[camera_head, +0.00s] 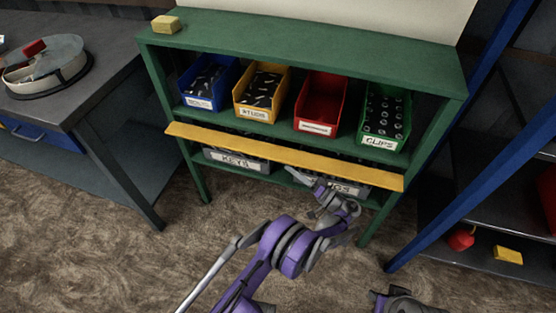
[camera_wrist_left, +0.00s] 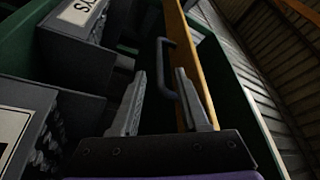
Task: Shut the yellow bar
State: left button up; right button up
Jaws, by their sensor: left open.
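The yellow bar (camera_head: 280,155) runs across the front of the green shelf, between the upper row of bins and the lower grey bins. In the left wrist view the bar (camera_wrist_left: 192,60) has a dark, curved handle (camera_wrist_left: 163,68) on it. My left gripper (camera_head: 304,180) is below the bar's right half, in front of the lower bins. Its fingers (camera_wrist_left: 160,78) are open, with the handle close to them, nearest the right finger; whether they touch it I cannot tell. A grey and purple part of mine (camera_head: 402,302) shows at the bottom edge; its jaws cannot be made out.
Grey bins (camera_head: 236,160) labelled KEYS and another stand below. A workbench (camera_head: 100,85) is at left, a blue-framed rack (camera_head: 455,185) at right. Brown floor lies in front. A yellow block (camera_head: 166,24) sits on top.

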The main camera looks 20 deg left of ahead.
aim_at(279, 160)
pick_arm(q)
jog(key=x, duration=0.6)
jog(key=shift+a, duration=0.1)
jog(key=shift+c, duration=0.3)
grip_shut()
